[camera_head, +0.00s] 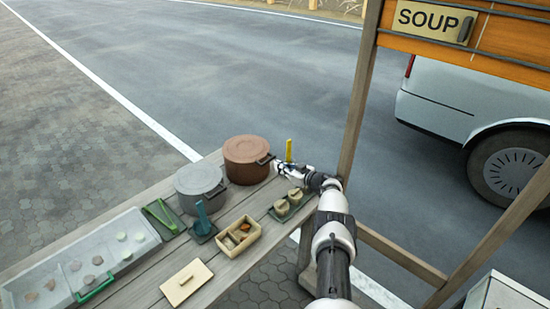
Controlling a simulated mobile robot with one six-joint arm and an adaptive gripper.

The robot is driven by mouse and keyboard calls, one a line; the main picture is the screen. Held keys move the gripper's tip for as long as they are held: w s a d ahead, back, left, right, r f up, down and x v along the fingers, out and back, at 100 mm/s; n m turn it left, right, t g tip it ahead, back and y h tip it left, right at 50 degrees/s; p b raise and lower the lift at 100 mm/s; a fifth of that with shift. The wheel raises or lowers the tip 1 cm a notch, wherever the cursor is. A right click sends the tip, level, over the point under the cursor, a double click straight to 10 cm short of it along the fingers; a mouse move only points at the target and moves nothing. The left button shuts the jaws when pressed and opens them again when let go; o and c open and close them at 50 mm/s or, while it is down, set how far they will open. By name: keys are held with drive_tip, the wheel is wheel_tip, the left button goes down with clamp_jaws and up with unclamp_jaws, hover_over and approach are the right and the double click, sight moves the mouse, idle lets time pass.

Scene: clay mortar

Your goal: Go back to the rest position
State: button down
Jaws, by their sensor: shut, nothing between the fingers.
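My gripper (277,168) is shut and empty at the right end of the wooden counter (232,203). Its tip is close to the dark handle of the brown lidded pot (247,160); I cannot tell whether they touch. My arm reaches in from the bottom of the view and bends left toward the pot. A yellow upright object (289,150) shows just behind the gripper, with its lower part hidden.
Left of the brown pot stand a grey pot (201,187) and a blue-handled tool (202,217). Nearer are an open wooden box (252,243), a pale board (187,281) and small pots (281,206). A wooden post (359,95) rises beside my arm.

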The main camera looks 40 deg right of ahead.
drive_tip(key=shift+s+d+f+p, duration=0.1)
drive_tip(key=shift+s+f+p, duration=0.05)
drive_tip(key=shift+s+f, duration=0.6)
drive_tip(key=shift+s+f+p, duration=0.15)
drive_tip(key=shift+s+f, duration=0.4)
drive_tip(key=shift+s, duration=0.4)
